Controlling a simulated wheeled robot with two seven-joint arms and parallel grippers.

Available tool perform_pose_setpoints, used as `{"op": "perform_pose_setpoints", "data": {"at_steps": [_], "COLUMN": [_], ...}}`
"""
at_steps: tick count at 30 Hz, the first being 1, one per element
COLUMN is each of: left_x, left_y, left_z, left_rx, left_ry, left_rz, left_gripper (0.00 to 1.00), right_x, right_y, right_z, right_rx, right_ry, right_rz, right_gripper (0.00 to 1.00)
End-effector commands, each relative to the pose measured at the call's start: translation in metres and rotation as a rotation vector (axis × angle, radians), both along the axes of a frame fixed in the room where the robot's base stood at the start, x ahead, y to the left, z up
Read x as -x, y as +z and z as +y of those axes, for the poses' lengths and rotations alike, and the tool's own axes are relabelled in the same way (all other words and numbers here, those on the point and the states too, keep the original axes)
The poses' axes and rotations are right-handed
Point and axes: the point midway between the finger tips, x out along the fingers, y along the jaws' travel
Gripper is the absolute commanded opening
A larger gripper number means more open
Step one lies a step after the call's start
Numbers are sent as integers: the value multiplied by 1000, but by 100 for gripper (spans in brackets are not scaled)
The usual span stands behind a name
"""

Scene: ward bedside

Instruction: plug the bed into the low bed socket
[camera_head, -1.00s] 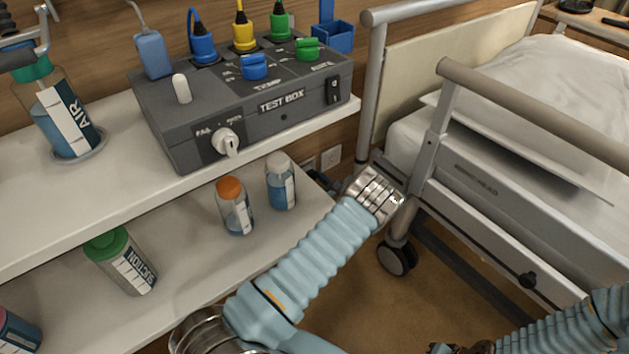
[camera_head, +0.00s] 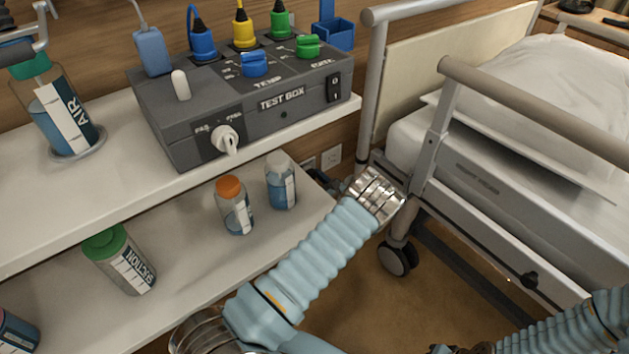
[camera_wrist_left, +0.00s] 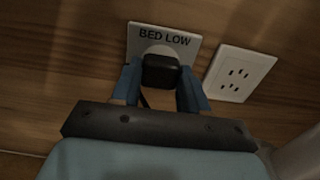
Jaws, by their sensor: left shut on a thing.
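The white BED LOW socket plate (camera_wrist_left: 165,42) is on the wooden wall in the left wrist view. The black bed plug (camera_wrist_left: 161,71) is directly in front of its round recess and covers the lower part. My left gripper (camera_wrist_left: 162,84) is shut on the plug, with one blue finger on each side. I cannot tell whether the plug's pins are inside the socket. In the head view my left arm reaches past the lower shelf to the wall, and its fingers and the plug are mostly hidden. Only part of my right arm shows at the lower right; its gripper does not show.
A plain double outlet (camera_wrist_left: 240,73) is just right of the BED LOW plate. The lower shelf (camera_head: 190,262) holds several bottles close to my left arm. The test box (camera_head: 285,105) sits on the upper shelf. The bed's rail (camera_head: 540,115) and wheel (camera_head: 397,259) are to the right.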

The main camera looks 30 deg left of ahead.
Motion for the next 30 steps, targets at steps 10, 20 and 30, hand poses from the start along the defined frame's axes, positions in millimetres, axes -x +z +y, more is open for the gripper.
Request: {"op": "perform_pose_setpoints", "data": {"at_steps": [10, 20, 30], "left_x": [-3, -2, 3], "left_y": [0, 0, -1], "left_z": [6, 6, -11], "left_rx": [-1, 0, 1], "left_ry": [0, 0, -3], "left_rz": [-1, 0, 1], "left_gripper": [47, 74, 74], "right_x": [0, 0, -2], "right_y": [-3, -3, -4], "right_z": [0, 0, -5], "right_rx": [0, 0, 7], "right_ry": [0, 0, -9], "right_rz": [0, 0, -3], "right_gripper": [0, 0, 0]}}
